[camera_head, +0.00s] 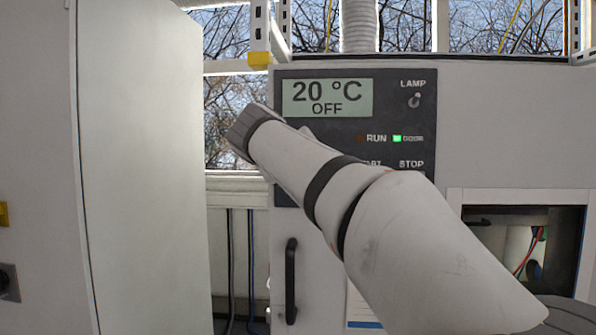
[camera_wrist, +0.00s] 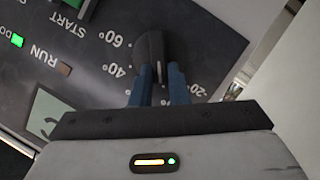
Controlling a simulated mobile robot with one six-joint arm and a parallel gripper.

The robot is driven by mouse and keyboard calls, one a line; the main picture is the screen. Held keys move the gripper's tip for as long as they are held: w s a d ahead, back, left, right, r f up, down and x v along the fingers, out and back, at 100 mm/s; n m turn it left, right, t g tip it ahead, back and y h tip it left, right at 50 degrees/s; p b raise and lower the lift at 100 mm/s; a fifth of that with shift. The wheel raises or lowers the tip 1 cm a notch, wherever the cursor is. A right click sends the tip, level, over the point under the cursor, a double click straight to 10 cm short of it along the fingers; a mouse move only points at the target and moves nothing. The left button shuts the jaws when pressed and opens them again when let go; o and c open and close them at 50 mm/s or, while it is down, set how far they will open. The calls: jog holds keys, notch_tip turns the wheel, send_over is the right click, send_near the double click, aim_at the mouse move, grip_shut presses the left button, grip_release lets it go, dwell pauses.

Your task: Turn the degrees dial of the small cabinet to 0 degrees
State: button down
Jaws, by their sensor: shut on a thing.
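The small cabinet's dark control panel (camera_head: 330,130) shows in the head view, its display (camera_head: 327,98) reading "20 °C" and "OFF". The dial is hidden there behind my arm. In the wrist view the dark degrees dial (camera_wrist: 149,50) stands on the panel, with 60° and 40° marks to its left and a 20° mark at lower right, its sign unclear. A pale line on the dial points down in the picture; the marks there are partly hidden by the fingers. My gripper (camera_wrist: 159,75) has its two blue fingers on either side of the dial, shut on it.
The panel has a LAMP switch (camera_head: 414,101), a lit green DOOR light (camera_head: 397,139) and START and STOP labels. A black door handle (camera_head: 291,280) is below. A tall pale cabinet (camera_head: 145,160) stands left, an open compartment (camera_head: 560,250) right.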

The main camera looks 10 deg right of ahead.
jog(key=shift+f+n, duration=0.3)
dwell(0.4)
jog(key=c, duration=1.5)
grip_release()
jog(key=shift+w, duration=0.15)
jog(key=shift+o, duration=0.5)
jog(key=shift+r, duration=0.1)
jog(key=b+v, duration=0.2)
jog(key=v, duration=0.6)
